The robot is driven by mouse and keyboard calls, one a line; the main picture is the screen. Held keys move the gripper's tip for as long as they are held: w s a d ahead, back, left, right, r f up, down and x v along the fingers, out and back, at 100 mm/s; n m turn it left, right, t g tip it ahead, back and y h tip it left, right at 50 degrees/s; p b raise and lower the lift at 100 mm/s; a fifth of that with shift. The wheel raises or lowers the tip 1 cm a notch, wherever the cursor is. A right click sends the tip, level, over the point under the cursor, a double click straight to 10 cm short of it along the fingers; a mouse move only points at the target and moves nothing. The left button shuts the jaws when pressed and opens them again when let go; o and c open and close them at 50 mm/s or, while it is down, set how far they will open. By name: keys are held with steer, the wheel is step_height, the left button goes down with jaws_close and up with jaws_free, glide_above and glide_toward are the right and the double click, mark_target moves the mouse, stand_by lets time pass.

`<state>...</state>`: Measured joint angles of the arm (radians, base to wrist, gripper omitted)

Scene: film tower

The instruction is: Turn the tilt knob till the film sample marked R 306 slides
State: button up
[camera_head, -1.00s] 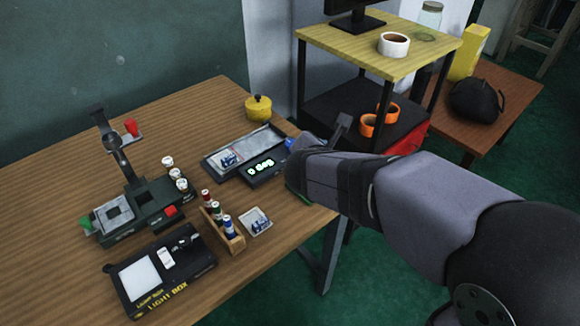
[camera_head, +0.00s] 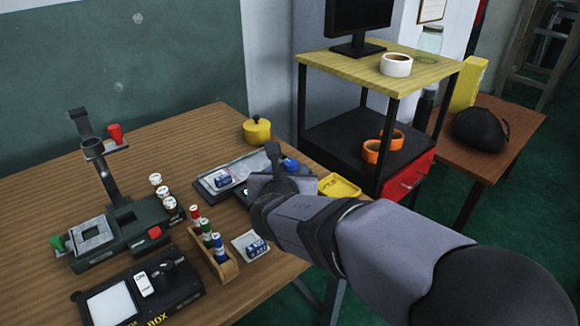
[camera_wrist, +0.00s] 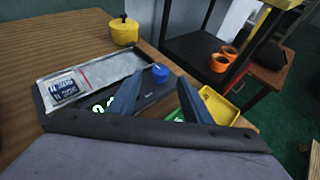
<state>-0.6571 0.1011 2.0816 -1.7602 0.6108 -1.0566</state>
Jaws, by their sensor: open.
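The tilt device (camera_head: 237,190) is a black base with a pale tilting plate (camera_wrist: 110,68) and a green digit display (camera_wrist: 103,106), which my left finger partly hides. A blue film sample (camera_wrist: 64,90) lies at the plate's left end; its white lettering is too small to read surely. It also shows in the head view (camera_head: 224,179). The blue tilt knob (camera_wrist: 160,72) is at the device's right end, seen between my fingertips and apart from them. It shows beside my gripper in the head view (camera_head: 290,164). My gripper (camera_wrist: 160,80) is open and empty.
A yellow tray (camera_wrist: 217,103) lies close to my right finger. A yellow pot (camera_head: 257,131) stands behind the device. A shelf with orange tape rolls (camera_head: 373,151) stands right.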

mark_target(290, 163)
steer(key=shift+b+x, duration=0.3)
steer(key=shift+x, duration=2.45)
steer(key=c, duration=1.1)
